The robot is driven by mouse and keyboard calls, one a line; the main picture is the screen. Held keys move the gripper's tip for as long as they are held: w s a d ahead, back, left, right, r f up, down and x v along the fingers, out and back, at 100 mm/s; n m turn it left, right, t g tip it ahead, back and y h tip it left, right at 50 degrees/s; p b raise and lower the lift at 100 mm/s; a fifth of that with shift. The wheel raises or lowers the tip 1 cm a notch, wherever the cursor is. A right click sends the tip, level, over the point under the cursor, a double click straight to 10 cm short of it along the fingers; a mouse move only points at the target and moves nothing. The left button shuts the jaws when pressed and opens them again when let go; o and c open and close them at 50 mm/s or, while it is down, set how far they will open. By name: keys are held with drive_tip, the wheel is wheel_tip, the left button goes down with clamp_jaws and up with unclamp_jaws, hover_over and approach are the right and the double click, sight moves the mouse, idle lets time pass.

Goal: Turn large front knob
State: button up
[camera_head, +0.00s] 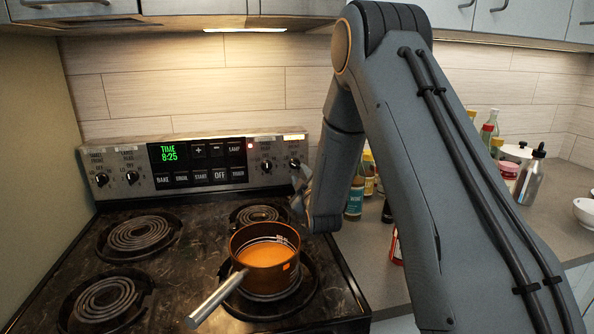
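The stove's back panel carries round black knobs: two at the left, an outer left knob (102,179) and an inner left knob (131,177), and two at the right, an inner right knob (267,167) and an outer right knob (294,163). Their labels are too small to read, so I cannot tell which is the large front one. My gripper (301,186) is at the panel's right end, just below and beside the outer right knob. I cannot tell whether it touches that knob. Its fingers are small and partly hidden by my arm.
An orange pot (265,252) with a metal handle (215,298) sits on the front right coil, just below my gripper. Coils at the rear left (138,233), front left (104,299) and rear right (258,214) are bare. Bottles, including a grey one (529,178), stand on the right counter.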

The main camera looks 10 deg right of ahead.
sight(296, 167)
drive_tip(key=w+p, duration=0.1)
drive_tip(key=w, duration=0.4)
drive_tip(key=shift+w, duration=0.35)
drive_tip(key=shift+c, duration=0.3)
clamp_jaws()
